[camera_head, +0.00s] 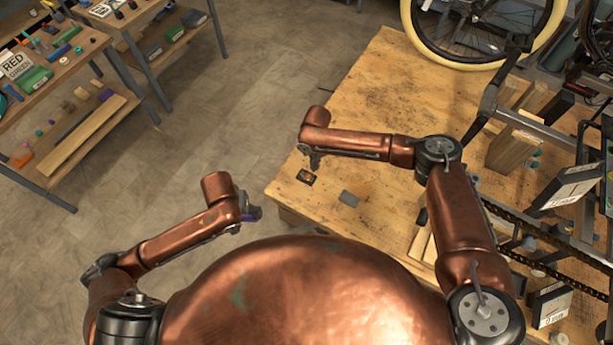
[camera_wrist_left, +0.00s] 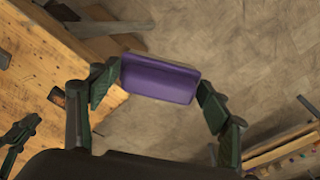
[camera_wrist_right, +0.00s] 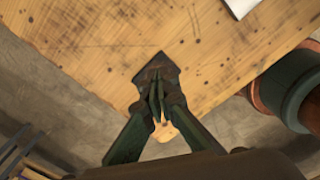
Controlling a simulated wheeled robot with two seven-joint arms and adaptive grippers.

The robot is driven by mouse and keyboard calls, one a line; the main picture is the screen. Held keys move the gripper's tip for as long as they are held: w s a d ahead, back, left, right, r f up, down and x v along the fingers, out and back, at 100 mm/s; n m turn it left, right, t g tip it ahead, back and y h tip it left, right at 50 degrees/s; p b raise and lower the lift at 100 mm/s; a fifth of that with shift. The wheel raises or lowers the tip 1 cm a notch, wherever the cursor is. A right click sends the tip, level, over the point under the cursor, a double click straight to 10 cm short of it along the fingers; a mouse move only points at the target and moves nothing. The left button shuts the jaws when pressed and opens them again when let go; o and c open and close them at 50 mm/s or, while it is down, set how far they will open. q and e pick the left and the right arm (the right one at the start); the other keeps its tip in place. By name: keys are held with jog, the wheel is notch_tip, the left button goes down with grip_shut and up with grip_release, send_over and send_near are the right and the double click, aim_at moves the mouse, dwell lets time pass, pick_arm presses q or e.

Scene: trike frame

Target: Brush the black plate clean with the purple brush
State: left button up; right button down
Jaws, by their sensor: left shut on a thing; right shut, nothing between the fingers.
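The purple brush (camera_wrist_left: 158,80) is held between the fingers of my left gripper (camera_wrist_left: 160,88), over the floor left of the workbench. In the head view only a bit of the brush (camera_head: 256,212) shows beside the left gripper (camera_head: 246,210). The black plate (camera_head: 306,178) lies flat near the left corner of the workbench, with a brownish patch on it. My right gripper (camera_head: 314,161) is shut and empty at the plate. In the right wrist view its fingertips (camera_wrist_right: 158,112) overlap the plate (camera_wrist_right: 152,66); I cannot tell whether they touch it.
A small grey block (camera_head: 348,198) lies right of the plate on the workbench (camera_head: 370,115). The trike frame (camera_head: 510,115), wooden blocks (camera_head: 515,145) and boxes (camera_head: 568,190) crowd the right side. Shelves (camera_head: 60,110) with loose items stand at the left. Open floor lies between.

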jog(key=shift+f, duration=0.1)
notch_tip(320, 180, up, 12)
dwell(0.5)
jog(key=shift+a, duration=0.1)
